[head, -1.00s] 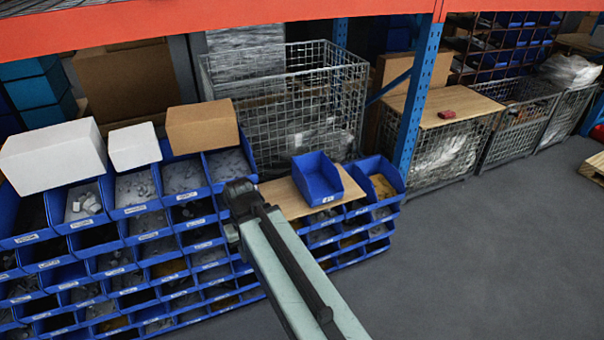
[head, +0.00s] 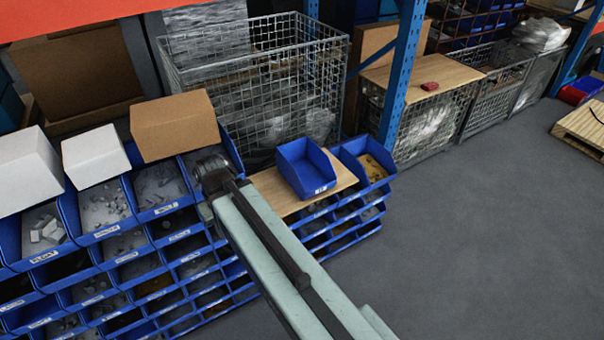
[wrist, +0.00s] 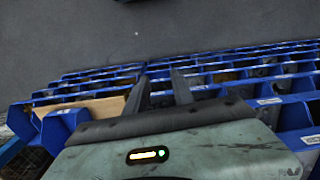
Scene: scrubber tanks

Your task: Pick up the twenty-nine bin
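A single blue open-topped bin (head: 303,178) stands upright on a wooden board on top of the bin rack in the head view. It carries a small white label on its front, too small to read for certain. The end of my arm shows to the left of this bin, over the rack, and apart from it. My gripper (wrist: 159,76) shows in the wrist view with its two dark fingers spread and nothing between them. In the head view the fingers are hidden behind the arm. In the wrist view the wooden board (wrist: 95,108) lies left of the fingers.
The rack (head: 150,270) holds rows of labelled blue bins with small parts. White boxes (head: 96,158) and a cardboard box (head: 175,125) sit on it at the left. Wire cages (head: 270,75) and a blue post (head: 400,85) stand behind.

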